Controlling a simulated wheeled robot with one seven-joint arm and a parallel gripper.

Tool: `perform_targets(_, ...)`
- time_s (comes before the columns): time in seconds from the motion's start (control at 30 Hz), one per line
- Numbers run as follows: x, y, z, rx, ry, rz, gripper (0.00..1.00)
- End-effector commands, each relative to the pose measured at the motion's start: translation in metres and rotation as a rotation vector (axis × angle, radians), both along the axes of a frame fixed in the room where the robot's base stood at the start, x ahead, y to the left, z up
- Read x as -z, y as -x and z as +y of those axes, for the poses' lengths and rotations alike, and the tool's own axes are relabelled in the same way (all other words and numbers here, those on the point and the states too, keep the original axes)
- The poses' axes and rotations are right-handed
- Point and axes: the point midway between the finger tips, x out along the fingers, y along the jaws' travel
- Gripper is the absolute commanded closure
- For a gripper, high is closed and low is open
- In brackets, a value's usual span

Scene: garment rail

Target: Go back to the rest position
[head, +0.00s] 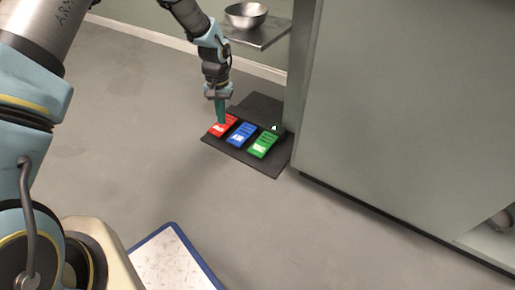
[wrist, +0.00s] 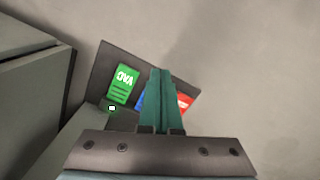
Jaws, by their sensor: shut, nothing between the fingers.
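My gripper (head: 221,113) is shut and empty, pointing down at the red pedal-like block (head: 222,126) on a dark base plate (head: 227,153). In the head view its tip overlaps the red block's upper edge; I cannot tell whether it touches. A blue block (head: 242,135) and a green block (head: 264,144) sit to the right on the same plate. In the wrist view the closed teal fingers (wrist: 161,75) hide most of the blue block (wrist: 140,101) and part of the red block (wrist: 184,102). The green block (wrist: 122,83) shows clearly there.
A large grey-green cabinet (head: 400,110) stands close right of the plate. A shelf (head: 262,36) with a metal bowl (head: 246,15) is behind my gripper. A blue-edged white panel (head: 170,262) is at the bottom. The grey floor to the left is clear.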

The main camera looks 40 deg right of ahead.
Motion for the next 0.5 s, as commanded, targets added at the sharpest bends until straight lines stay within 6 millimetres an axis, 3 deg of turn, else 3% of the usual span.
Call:
perform_targets(0.13,-0.0095,-0.0033,0.0041,-0.008,0.001,-0.002,1.00)
perform_targets(0.5,-0.0103,-0.0038,0.0049,-0.009,0.001,-0.002,1.00)
